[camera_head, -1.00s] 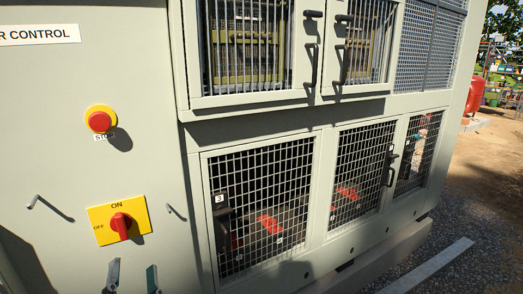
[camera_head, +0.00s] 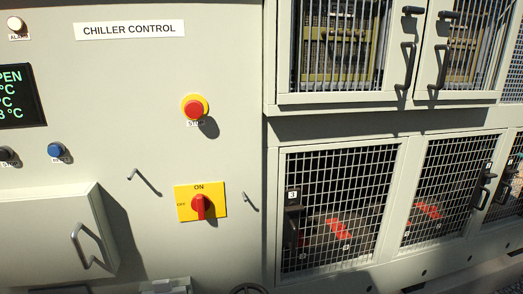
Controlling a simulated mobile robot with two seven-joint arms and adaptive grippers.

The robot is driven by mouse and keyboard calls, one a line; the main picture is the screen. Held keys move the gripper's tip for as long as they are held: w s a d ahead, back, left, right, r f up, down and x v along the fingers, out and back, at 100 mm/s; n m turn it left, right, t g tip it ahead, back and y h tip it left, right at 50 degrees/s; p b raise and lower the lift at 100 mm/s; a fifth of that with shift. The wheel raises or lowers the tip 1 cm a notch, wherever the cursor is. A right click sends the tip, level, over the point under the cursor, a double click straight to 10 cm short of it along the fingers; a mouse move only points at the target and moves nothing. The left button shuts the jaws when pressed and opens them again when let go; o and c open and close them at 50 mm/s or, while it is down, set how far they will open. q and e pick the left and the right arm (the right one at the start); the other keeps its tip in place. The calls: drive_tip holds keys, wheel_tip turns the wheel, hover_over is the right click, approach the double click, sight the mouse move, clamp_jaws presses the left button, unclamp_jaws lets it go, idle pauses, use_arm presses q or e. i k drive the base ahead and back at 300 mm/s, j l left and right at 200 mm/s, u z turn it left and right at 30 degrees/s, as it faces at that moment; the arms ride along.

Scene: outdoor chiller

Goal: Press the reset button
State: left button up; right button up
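A blue button (camera_head: 55,150) with a small label under it, too blurred to read surely, sits on the control panel (camera_head: 130,75) at the left, below the dark display. A black button (camera_head: 7,154) is left of it at the picture's edge. A red stop button (camera_head: 193,108) on a yellow ring is farther right. A red rotary switch (camera_head: 200,206) on a yellow plate points to ON. Neither gripper shows clearly; a small grey part at the bottom edge cannot be identified. Nothing is seen touching the blue button.
A dark display (camera_head: 20,97) with green text and a white lamp (camera_head: 14,24) are at the upper left. A box-like cover (camera_head: 50,235) with a handle juts out below the buttons. Mesh doors (camera_head: 335,205) with handles fill the right. The space before the blue button looks clear.

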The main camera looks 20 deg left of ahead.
sight(54, 150)
drive_tip(key=u, duration=1.75)
